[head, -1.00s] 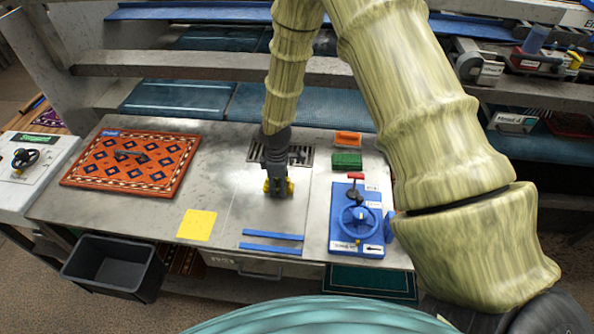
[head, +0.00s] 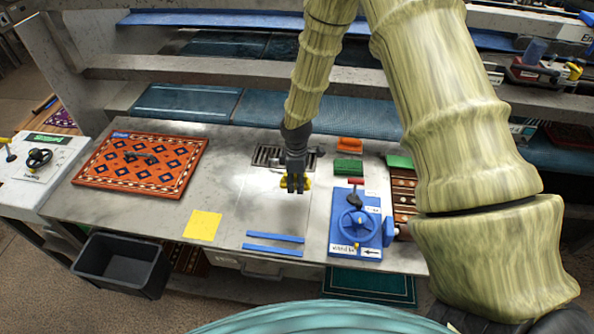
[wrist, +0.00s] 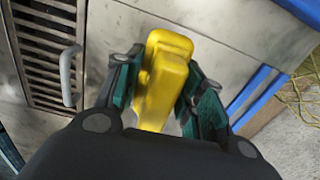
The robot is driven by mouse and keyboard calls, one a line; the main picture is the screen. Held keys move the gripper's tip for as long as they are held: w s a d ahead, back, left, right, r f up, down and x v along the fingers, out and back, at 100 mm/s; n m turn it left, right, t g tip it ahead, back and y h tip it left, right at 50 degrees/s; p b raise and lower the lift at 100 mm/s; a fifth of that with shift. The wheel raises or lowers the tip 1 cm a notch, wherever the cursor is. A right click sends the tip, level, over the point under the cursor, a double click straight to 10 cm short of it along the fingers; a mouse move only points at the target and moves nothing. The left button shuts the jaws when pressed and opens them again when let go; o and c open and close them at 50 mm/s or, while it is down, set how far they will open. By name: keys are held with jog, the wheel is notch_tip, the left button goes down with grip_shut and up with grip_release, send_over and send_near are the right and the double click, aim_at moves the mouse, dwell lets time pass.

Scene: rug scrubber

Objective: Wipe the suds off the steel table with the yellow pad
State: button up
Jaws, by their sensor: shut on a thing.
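Pale whitish patches (head: 238,183) show on the table left of the gripper; I cannot tell suds from glare there. A flat yellow square (head: 203,225) lies near the table's front edge.
A patterned orange rug (head: 143,160) covers the table's left part. The drain grate (head: 268,155) lies behind my gripper, blue strips (head: 273,248) in front. Right are orange (head: 349,144) and green (head: 348,166) blocks and a blue valve board (head: 345,232). A black bin (head: 120,262) stands front left.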

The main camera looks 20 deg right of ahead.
jog(key=shift+r+p, duration=0.75)
jog(key=shift+r, duration=0.9)
